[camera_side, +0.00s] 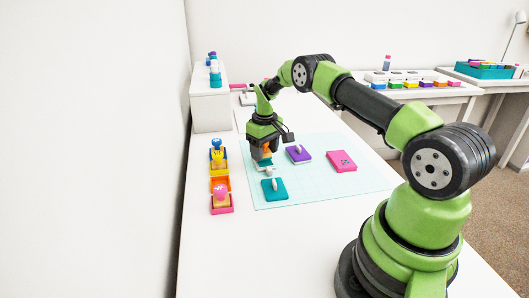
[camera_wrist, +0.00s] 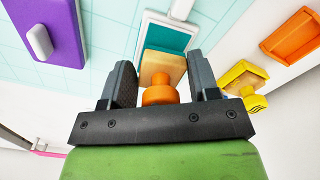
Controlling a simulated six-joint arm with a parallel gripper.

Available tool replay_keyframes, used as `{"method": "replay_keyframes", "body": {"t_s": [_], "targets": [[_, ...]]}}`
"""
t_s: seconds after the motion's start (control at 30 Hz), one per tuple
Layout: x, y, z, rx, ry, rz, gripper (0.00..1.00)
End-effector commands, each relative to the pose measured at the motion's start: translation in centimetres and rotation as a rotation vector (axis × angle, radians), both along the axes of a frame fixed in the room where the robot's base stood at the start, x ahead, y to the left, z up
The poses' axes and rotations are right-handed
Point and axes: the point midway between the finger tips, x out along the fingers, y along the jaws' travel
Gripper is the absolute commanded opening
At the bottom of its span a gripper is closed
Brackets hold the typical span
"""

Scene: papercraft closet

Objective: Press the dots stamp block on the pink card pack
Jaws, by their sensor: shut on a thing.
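My gripper (camera_side: 265,148) is shut on the orange knob (camera_wrist: 158,95) of a wooden stamp block (camera_wrist: 160,68) and points down. In the side view the orange knob (camera_side: 266,149) shows between the fingers. The block's stamp face is hidden, so its pattern cannot be told. Below it is a teal pad in a white tray (camera_wrist: 150,20), also in the side view (camera_side: 265,168); whether block and pad touch is unclear. The pink card pack (camera_side: 341,161) lies flat on the mat to the right of my gripper, with small dark marks on top.
A purple pad with a white knob (camera_side: 298,154) and a teal piece with a white knob (camera_side: 274,189) lie on the pale mat (camera_side: 320,189). To the left are an empty orange holder (camera_side: 220,184), pink-knobbed stamp (camera_side: 221,194) and yellow stamp (camera_side: 218,158). A white box (camera_side: 210,105) stands behind.

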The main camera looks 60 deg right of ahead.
Motion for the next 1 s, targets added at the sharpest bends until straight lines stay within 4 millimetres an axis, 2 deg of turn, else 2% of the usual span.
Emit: {"method": "replay_keyframes", "body": {"t_s": [1.0], "targets": [[0.0,0.0,-1.2,0.000,-0.001,-0.001,0.18]]}}
